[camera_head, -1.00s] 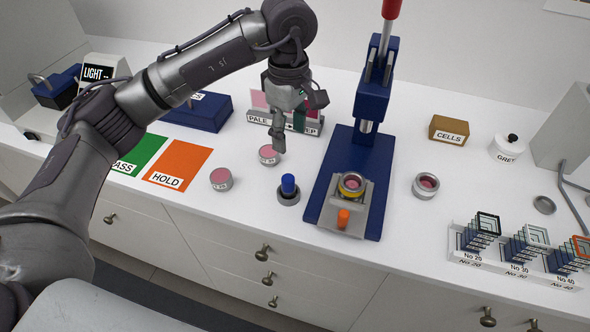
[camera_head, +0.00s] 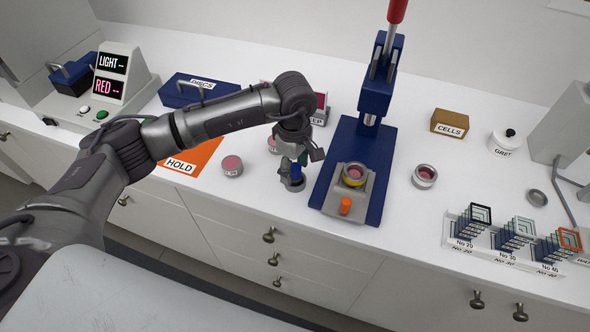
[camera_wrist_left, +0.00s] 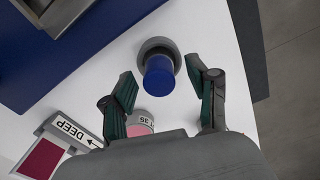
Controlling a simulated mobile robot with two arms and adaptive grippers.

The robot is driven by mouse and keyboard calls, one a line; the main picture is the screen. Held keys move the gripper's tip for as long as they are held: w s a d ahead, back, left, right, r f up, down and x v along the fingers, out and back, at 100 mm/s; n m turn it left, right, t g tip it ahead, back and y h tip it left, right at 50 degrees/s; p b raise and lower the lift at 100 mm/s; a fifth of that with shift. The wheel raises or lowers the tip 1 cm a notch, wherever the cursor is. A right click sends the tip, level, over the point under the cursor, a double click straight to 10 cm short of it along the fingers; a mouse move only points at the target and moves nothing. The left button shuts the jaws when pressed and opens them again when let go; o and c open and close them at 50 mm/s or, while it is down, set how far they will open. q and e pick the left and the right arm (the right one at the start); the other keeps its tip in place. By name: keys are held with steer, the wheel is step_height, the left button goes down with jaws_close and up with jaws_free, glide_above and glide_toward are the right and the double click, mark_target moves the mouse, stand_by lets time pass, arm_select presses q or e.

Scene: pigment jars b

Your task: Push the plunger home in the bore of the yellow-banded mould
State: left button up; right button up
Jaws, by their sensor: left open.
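The blue plunger (camera_wrist_left: 159,76) stands upright in a grey round holder (camera_wrist_left: 150,47) on the bench. In the head view, the plunger (camera_head: 296,171) is partly hidden by my left gripper (camera_head: 293,172). In the left wrist view, my left gripper (camera_wrist_left: 161,74) is open, with one finger on either side of the plunger; I cannot tell whether either touches it. The yellow-banded mould (camera_head: 355,182) sits on the grey plate of the blue press, right of the gripper, with pink showing inside its ring. My right gripper is in neither view.
The press (camera_head: 376,98) with its red-handled lever rises behind the mould. A pink-filled dish (camera_head: 232,167) stands left of the holder, and another ring-shaped mould (camera_head: 424,177) stands right of the press. Sieve racks (camera_head: 515,235) are at the front right.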

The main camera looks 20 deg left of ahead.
arm_select(q)
steer(key=shift+d, duration=0.1)
jaws_close()
stand_by(0.4)
